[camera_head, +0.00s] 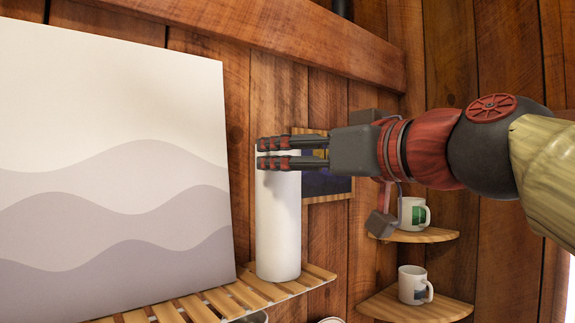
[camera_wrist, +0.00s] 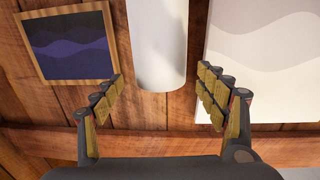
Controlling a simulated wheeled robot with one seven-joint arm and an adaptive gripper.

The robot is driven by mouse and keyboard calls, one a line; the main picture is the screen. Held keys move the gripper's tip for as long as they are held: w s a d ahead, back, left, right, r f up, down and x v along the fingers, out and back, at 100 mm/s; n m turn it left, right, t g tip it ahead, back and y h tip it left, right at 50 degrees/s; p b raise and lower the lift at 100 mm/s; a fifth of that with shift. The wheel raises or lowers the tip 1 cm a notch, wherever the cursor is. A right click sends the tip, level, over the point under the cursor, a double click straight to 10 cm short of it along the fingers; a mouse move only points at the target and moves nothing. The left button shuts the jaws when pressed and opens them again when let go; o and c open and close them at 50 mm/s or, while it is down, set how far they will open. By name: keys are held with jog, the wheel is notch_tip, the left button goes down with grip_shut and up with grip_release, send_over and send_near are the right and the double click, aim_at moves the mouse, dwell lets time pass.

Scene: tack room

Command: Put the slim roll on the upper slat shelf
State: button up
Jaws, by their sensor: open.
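The slim roll, a plain white cylinder (camera_head: 278,225), stands upright on a wooden slat shelf (camera_head: 315,278) in the head view. My gripper (camera_head: 262,152) is at the height of its top end, fingers pointing left and overlapping it in the picture. In the wrist view the roll (camera_wrist: 158,45) shows centred between the two spread fingers, with its end near the fingertips. The gripper is open and not closed on the roll. I cannot tell whether a finger touches it. Whether this is the upper slat shelf is unclear.
A large wavy-patterned panel (camera_head: 110,170) stands left of the roll. A dark framed picture (camera_head: 330,188) hangs behind it. Corner shelves (camera_head: 425,237) at right hold white mugs (camera_head: 413,282). A wooden beam (camera_head: 270,40) crosses the wall above. Bare slats lie front left.

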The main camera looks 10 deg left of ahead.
jog(key=b+v, duration=0.2)
jog(key=v, duration=0.5)
jog(key=shift+s, duration=0.1)
jog(key=w+d+f+m+g+h, duration=0.1)
jog(key=d+f+m+h, duration=0.25)
jog(key=f, duration=1.25)
jog(key=s+d+f+m+g+h, duration=0.1)
jog(key=d+f, duration=0.5)
jog(key=f, duration=0.8)
jog(key=s+d+f+m+g+h, duration=0.2)
jog(key=s+d+f+h, duration=0.3)
jog(key=f, duration=0.9)
jog(key=s+d+f+m+g+h, duration=0.2)
jog(key=s+d+f, duration=0.5)
jog(key=f, duration=0.7)
jog(key=shift+s+f+g+h, duration=0.3)
jog(key=shift+s+g+h, duration=0.2)
jog(key=shift+g+h, duration=0.15)
jog(key=shift+f+m, duration=0.1)
jog(key=shift+m, duration=0.15)
